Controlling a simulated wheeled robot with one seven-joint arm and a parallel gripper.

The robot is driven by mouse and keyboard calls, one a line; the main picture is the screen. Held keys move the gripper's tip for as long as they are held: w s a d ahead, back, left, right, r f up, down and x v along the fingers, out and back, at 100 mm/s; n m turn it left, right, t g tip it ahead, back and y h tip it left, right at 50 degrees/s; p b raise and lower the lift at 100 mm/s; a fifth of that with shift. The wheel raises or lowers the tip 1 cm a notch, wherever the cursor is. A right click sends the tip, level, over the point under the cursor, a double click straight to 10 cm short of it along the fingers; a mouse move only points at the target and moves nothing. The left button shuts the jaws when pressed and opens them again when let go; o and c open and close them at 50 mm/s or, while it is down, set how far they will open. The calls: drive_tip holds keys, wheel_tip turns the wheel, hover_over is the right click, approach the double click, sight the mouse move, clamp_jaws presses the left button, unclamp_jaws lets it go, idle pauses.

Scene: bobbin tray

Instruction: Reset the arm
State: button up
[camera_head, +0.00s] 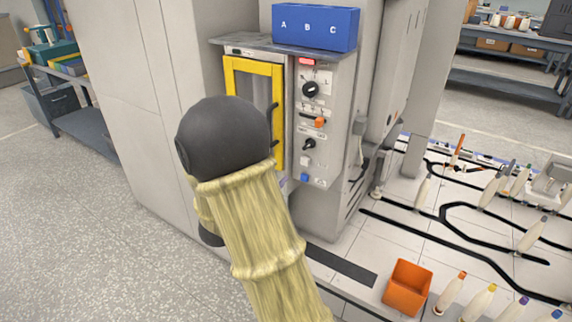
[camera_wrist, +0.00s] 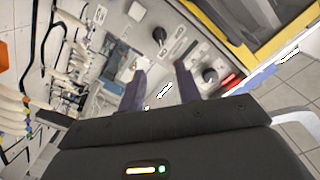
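My gripper (camera_wrist: 160,88) shows in the wrist view as two dark purple fingers with a clear gap between them. It is open, and I see nothing held in it. It points at the grey control panel, which lies beyond the fingertips. I cannot tell how far apart they are. In the head view my arm in its yellow sleeve rises in front of the machine, and its dark rounded part covers the lower left of the yellow-framed door (camera_head: 277,72). The fingers are mostly hidden there.
The control panel (camera_head: 326,76) carries black knobs, an orange switch (camera_head: 320,122) and a blue button (camera_head: 305,177). A blue A-B-C box (camera_head: 317,27) sits on the shelf above. An orange bin (camera_head: 408,287) and several bobbins stand at right. Open floor lies at left.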

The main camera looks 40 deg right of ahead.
drive_tip(key=shift+v, duration=0.85)
drive_tip(key=shift+w, duration=0.1)
